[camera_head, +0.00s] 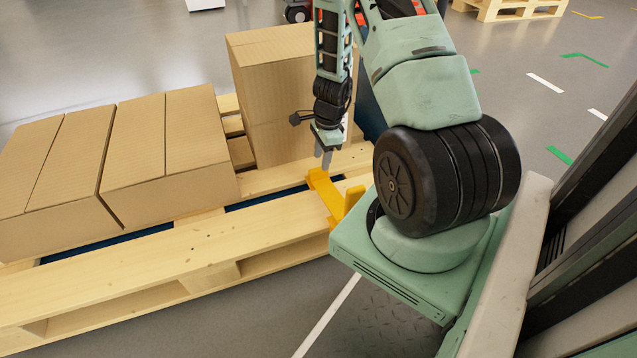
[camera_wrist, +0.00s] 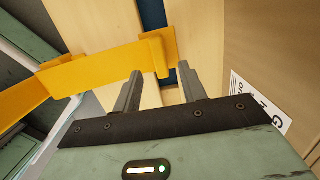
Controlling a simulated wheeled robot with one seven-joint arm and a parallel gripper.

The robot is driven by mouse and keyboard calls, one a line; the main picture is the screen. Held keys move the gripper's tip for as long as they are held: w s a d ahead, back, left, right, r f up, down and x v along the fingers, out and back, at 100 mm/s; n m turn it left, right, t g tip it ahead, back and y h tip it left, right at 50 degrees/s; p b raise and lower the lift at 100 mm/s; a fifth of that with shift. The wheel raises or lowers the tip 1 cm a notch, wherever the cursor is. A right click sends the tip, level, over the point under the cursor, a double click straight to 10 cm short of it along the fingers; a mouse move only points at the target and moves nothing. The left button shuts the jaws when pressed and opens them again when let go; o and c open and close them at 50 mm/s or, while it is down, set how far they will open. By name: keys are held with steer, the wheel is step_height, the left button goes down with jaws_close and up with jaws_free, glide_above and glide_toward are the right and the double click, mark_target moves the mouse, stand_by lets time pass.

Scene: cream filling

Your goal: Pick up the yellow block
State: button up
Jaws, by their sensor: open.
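The yellow block (camera_head: 324,192) shows in the head view as a long, bent yellow piece by the near right part of the wooden pallet. Its lower right end is partly hidden behind my arm's base. In the wrist view the yellow block (camera_wrist: 108,64) runs from the left edge to a raised end near the middle. My gripper (camera_head: 323,160) points down just above and behind the block's far end. In the wrist view my gripper (camera_wrist: 160,70) is open and empty, its two fingertips close to that raised end. I cannot tell whether they touch it.
The wooden pallet (camera_head: 190,252) carries cardboard boxes (camera_head: 165,140) at the left and a tall box (camera_head: 270,85) just behind my gripper. A box with a white label (camera_wrist: 262,105) is close at the right in the wrist view.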

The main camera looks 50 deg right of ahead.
mark_target(319, 168)
steer(key=shift+w+a+f+b, duration=0.1)
steer(key=shift+a+f+b, duration=0.05)
steer(key=shift+f+b, duration=0.65)
steer(key=shift+w+a+f+b, duration=0.1)
steer(key=shift+a+f+b, duration=0.05)
steer(key=shift+f+b, duration=0.65)
steer(key=shift+w+a+f+b, duration=0.15)
steer(key=shift+f+b, duration=0.45)
steer(key=shift+f, duration=0.4)
steer(key=shift+r, duration=0.1)
jaws_close()
